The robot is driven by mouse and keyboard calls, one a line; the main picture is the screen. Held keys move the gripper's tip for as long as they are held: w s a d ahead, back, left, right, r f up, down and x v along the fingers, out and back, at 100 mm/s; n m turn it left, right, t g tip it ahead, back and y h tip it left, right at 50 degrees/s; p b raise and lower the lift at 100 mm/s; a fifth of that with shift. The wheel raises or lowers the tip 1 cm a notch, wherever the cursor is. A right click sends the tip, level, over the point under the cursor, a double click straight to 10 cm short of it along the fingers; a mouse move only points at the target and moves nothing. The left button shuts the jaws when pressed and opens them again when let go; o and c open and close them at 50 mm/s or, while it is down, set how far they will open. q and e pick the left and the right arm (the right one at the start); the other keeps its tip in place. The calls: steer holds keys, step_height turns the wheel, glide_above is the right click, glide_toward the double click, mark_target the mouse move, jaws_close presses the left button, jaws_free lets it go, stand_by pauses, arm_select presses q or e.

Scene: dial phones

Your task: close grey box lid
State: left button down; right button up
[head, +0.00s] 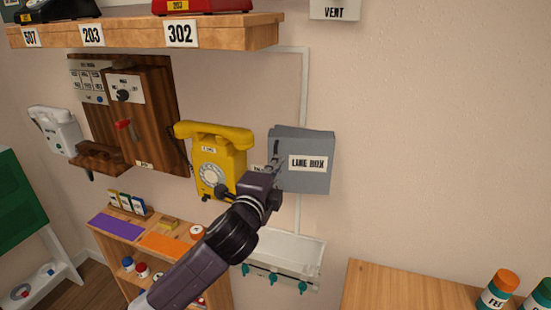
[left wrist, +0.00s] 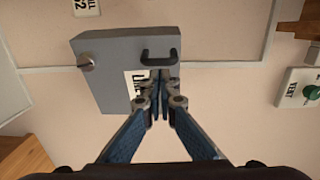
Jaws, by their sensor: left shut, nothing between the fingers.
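The grey box (head: 315,180) is on the wall right of the yellow phone and bears a "LINE BOX" label. My left gripper (head: 276,158) is in front of the box's left part in the head view. In the left wrist view its fingers (left wrist: 161,82) are together and empty, over the label and close to the handle. I cannot tell if they touch the box. My right gripper is not in view.
The yellow phone (head: 214,150) hangs just left of the box, close to my left arm. A wooden shelf (head: 150,38) is above. A white tray with teal hooks (head: 285,252) is below. The wall right of the box is clear.

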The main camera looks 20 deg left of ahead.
mark_target(269, 148)
arm_select(q)
steer(key=shift+w+a, duration=0.2)
steer(key=w+a, duration=0.1)
steer(key=w+a+p, duration=0.1)
steer(key=w+a, duration=0.1)
steer(key=shift+w+a+r, duration=0.1)
steer(key=shift+w+a, duration=0.05)
steer(key=shift+a, duration=0.1)
steer(key=shift+w+a, duration=0.25)
steer(key=shift+w, duration=0.1)
steer(key=shift+s+d, duration=0.1)
